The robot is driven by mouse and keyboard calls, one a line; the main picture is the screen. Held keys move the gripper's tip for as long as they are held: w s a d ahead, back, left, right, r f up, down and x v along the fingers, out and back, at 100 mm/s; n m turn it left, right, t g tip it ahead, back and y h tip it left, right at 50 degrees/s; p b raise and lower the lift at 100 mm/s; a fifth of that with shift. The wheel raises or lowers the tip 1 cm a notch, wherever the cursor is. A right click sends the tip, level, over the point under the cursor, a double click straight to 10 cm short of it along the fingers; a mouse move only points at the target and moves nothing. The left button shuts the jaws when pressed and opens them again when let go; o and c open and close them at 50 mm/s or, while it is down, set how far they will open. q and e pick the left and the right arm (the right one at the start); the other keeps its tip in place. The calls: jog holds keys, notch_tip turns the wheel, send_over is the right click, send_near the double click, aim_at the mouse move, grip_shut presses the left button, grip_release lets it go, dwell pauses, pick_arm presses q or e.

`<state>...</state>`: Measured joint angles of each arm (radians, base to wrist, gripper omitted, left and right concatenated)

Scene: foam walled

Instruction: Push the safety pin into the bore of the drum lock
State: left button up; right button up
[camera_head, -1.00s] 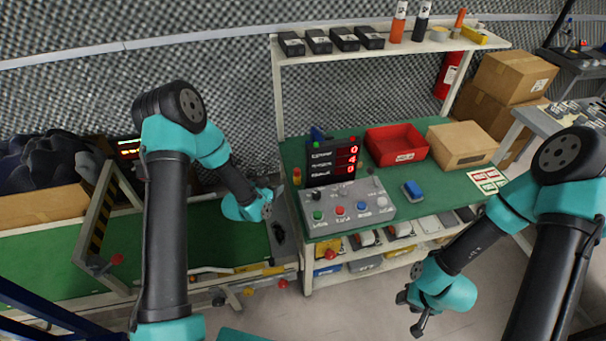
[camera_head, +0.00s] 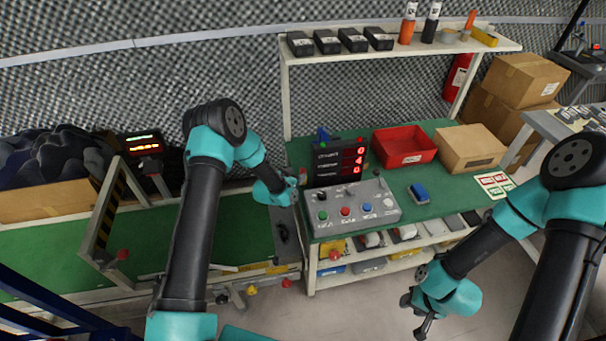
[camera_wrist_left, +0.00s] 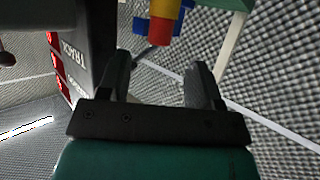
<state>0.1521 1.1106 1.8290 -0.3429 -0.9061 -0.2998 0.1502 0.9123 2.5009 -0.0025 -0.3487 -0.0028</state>
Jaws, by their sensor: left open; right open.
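I cannot make out the safety pin or the drum lock for certain. Small red knobs sit along the conveyor's front, one (camera_head: 286,283) near the bench's left leg. My left gripper (camera_head: 290,188) is over the bench's left edge, beside the black display with red digits (camera_head: 338,160). In the left wrist view its jaws (camera_wrist_left: 160,70) are open with nothing between them. A red and yellow cylinder (camera_wrist_left: 165,25) with blue parts beside it shows beyond the fingertips. My right gripper (camera_head: 414,314) hangs open and empty in front of the bench, over the floor.
A grey control box (camera_head: 350,208) with coloured buttons stands at the bench front. A blue block (camera_head: 419,192), red tray (camera_head: 404,147) and cardboard box (camera_head: 470,149) lie to its right. The green conveyor (camera_head: 50,260) runs left. A shelf (camera_head: 400,53) spans above. Bare green bench top surrounds the blue block.

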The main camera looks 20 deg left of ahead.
aim_at(302, 171)
pick_arm(q)
jog(key=shift+w, duration=0.25)
jog(key=shift+x, duration=2.6)
jog(key=shift+s+d, duration=0.1)
jog(key=c, duration=1)
notch_tip(302, 171, up, 18)
